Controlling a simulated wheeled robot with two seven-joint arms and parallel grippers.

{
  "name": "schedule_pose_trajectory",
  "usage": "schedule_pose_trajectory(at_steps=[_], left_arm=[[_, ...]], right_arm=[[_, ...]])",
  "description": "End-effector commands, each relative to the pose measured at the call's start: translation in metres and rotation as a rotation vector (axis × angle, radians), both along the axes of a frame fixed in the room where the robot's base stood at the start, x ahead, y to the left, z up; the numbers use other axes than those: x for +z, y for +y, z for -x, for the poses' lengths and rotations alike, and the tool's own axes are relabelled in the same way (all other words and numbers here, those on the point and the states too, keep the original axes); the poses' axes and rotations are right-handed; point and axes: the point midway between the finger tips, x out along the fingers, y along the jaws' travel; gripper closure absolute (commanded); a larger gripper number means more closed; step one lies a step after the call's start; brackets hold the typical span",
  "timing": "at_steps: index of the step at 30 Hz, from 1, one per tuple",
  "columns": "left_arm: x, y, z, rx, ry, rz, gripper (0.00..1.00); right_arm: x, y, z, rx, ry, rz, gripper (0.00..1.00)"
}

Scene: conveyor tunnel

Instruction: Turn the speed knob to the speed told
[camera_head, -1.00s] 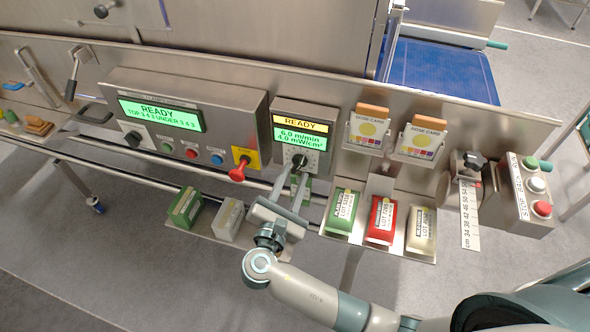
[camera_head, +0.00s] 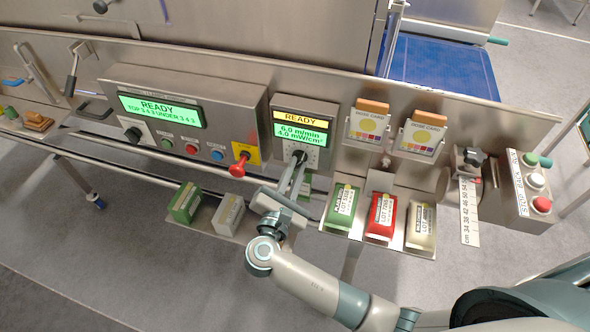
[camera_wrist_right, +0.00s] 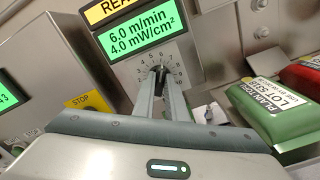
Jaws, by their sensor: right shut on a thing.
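The speed knob (camera_wrist_right: 160,77) is a small black knob on a numbered dial, below a display (camera_head: 302,131) that reads READY, 6.0 m/min and 4.0 mW/cm². In the head view the knob (camera_head: 299,156) sits at my fingertips. My right gripper (camera_head: 297,163) reaches up to it from below. In the right wrist view the two fingers (camera_wrist_right: 161,84) are closed on the knob from both sides and partly hide it and the dial's lower part. My left gripper is not in view.
Left of the display box are a red knob on a yellow STOP plate (camera_head: 247,148) and a larger READY panel (camera_head: 160,110). Green (camera_head: 342,207), red (camera_head: 381,217) and cream (camera_head: 421,228) lot boxes stand close on the right. Dose cards (camera_head: 368,124) hang above them.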

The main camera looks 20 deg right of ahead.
Motion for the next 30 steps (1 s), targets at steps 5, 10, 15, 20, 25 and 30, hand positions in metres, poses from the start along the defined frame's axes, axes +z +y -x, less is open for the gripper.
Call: schedule_pose_trajectory(at_steps=[5, 10, 15, 20, 25, 30], left_arm=[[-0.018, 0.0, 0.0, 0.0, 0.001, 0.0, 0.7], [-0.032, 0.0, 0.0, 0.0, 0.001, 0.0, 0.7], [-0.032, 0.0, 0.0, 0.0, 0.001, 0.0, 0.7], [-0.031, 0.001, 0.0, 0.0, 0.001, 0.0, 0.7], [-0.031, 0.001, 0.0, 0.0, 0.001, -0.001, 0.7], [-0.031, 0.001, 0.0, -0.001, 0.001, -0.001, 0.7]], right_arm=[[-0.006, 0.0, 0.001, -0.004, -0.105, -0.159, 1.0], [-0.005, -0.001, 0.001, -0.003, -0.2, -0.297, 1.0], [-0.002, -0.002, 0.001, -0.002, -0.226, -0.333, 1.0], [-0.001, -0.002, 0.001, -0.002, -0.224, -0.332, 1.0], [-0.001, -0.002, 0.001, -0.002, -0.224, -0.331, 0.7], [-0.001, -0.002, 0.001, -0.001, -0.224, -0.33, 0.7]])
